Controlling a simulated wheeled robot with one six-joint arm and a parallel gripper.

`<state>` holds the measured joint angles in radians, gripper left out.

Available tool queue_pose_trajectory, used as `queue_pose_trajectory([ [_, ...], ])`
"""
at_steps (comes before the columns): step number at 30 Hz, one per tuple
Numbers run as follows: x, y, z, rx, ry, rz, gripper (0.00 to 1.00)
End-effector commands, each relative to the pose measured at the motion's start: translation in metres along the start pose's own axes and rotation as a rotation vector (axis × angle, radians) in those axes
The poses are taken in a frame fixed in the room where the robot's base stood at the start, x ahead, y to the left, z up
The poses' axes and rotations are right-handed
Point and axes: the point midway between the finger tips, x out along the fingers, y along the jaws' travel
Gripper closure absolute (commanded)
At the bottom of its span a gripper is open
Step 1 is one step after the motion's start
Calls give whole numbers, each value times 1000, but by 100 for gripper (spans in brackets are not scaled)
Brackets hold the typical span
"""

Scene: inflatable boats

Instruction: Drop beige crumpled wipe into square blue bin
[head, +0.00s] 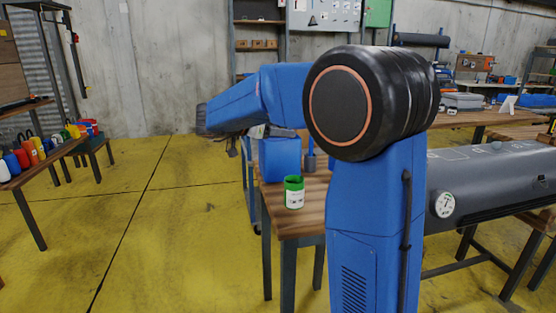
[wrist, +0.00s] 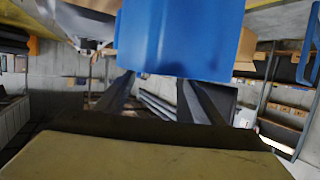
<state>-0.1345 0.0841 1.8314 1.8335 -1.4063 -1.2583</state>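A square blue bin (head: 280,160) stands on the wooden table in the head view, partly behind my arm. In the wrist view a blue bin (wrist: 180,40) fills the upper middle, and the picture looks upside down. My gripper (wrist: 156,85) shows there as two dark fingers set apart, with background visible between them. The fingertips point toward the bin and overlap its edge in the picture; I cannot tell whether they touch it. No beige crumpled wipe can be made out in either view.
An open green-and-white can (head: 294,192) stands near the front of the wooden table (head: 290,222). A blue-handled tool (head: 310,157) is beside the bin. A large grey cylinder (head: 490,180) lies at the right. Yellow floor (head: 165,230) at the left is clear.

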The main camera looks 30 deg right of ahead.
Motion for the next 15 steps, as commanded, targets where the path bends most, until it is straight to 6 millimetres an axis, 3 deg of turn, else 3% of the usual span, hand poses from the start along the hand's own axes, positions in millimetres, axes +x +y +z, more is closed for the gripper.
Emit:
queue_pose_trajectory([
  [9, -3, 0, 0, 0, 0, 0, 38],
  [15, -26, -1, 0, 0, 0, -3, 38],
])
